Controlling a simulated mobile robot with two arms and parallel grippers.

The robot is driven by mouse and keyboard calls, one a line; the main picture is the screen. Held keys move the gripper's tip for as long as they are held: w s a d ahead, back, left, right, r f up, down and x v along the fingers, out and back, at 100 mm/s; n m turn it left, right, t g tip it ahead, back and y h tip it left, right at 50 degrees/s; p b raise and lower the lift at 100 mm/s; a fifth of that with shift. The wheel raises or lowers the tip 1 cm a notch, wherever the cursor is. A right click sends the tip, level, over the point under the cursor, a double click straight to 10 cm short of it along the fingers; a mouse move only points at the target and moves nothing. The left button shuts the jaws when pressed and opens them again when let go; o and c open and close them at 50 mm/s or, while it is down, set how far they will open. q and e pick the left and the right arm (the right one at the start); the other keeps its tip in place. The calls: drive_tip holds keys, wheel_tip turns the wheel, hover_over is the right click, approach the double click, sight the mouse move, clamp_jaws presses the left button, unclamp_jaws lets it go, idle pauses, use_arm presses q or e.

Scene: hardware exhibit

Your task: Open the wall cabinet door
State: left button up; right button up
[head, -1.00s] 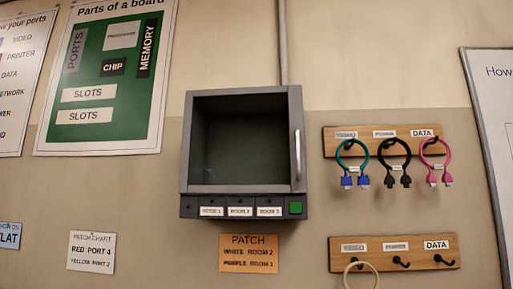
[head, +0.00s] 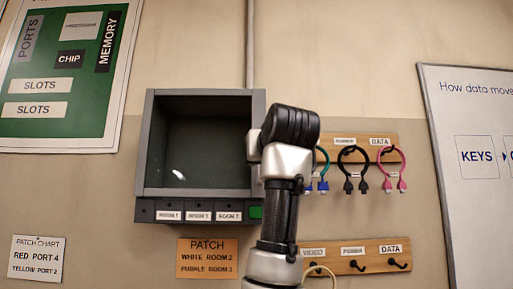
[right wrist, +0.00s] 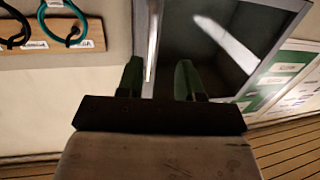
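The grey wall cabinet (head: 149,150) hangs in the middle left of the head view, with a dark glass door (head: 195,135) that looks shut. My right arm stands in front of its right edge and hides the handle there. In the right wrist view, the pale upright door handle (right wrist: 153,45) runs between the two green fingers of my right gripper (right wrist: 158,65). The fingers stand apart, one on each side of the handle. I cannot see clear contact. The glass door (right wrist: 205,35) also shows there. My left gripper is not in view.
A wooden hook board (head: 385,141) with looped cables hangs right of the cabinet, partly behind my arm. A lower hook board (head: 375,250) is beneath it. An orange patch card (head: 206,258) is below the cabinet. A green button (head: 256,212) sits on the cabinet's lower strip.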

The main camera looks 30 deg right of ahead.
drive_tip(key=s+r, duration=0.3)
drive_tip(key=r, duration=0.1)
drive_tip(key=shift+t, duration=0.3)
drive_tip(key=p+x, duration=0.5)
drive_tip(key=x, duration=0.5)
drive_tip(key=shift+w+d, duration=0.3)
drive_tip(key=shift+w, duration=0.05)
clamp_jaws()
